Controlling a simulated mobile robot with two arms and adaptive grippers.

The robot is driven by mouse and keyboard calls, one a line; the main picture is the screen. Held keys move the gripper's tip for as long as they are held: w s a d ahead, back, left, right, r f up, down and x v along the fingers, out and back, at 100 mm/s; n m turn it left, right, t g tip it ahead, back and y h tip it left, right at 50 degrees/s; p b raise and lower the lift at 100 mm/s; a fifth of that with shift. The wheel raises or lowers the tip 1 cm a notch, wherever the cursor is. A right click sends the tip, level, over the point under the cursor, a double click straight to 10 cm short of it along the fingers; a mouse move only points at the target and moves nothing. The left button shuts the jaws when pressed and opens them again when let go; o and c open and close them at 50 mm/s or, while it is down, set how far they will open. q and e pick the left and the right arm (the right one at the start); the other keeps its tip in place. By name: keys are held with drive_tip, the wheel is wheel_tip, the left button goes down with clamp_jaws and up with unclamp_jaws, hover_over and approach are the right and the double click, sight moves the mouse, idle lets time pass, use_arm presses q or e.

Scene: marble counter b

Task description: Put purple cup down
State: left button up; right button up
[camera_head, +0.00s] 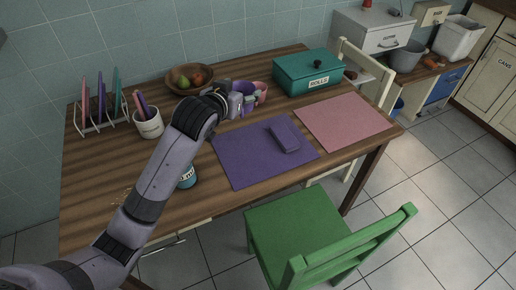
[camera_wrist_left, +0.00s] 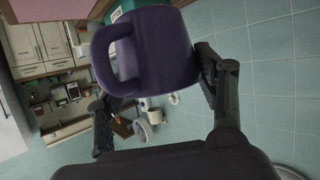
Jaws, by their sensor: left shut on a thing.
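My left gripper (camera_head: 243,102) is shut on the purple cup (camera_wrist_left: 160,45). In the left wrist view the cup sits between the two fingers, with its looped handle towards the left. In the head view only a small part of the purple cup (camera_head: 243,87) shows behind the gripper, at the back of the wooden table. I cannot tell from these frames whether its base touches the table. A pink cup (camera_head: 262,89) shows just right of the gripper. My right gripper is not in view.
A purple mat (camera_head: 238,166) with a folded purple cloth (camera_head: 284,134) lies in front. A pink mat (camera_head: 345,121) lies right. A teal box (camera_head: 307,73), fruit bowl (camera_head: 177,82), utensil pot (camera_head: 149,124) and rack (camera_head: 103,122) stand around.

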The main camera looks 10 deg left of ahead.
use_arm(q)
wheel_tip(320, 180, down, 19)
drive_tip(key=shift+f+b, duration=0.2)
drive_tip(key=shift+b, duration=0.15)
drive_tip(key=shift+f, duration=0.1)
drive_tip(key=o, duration=1.3)
drive_tip(key=shift+c, duration=0.2)
drive_tip(key=shift+r, duration=0.2)
drive_tip(key=v, duration=1.2)
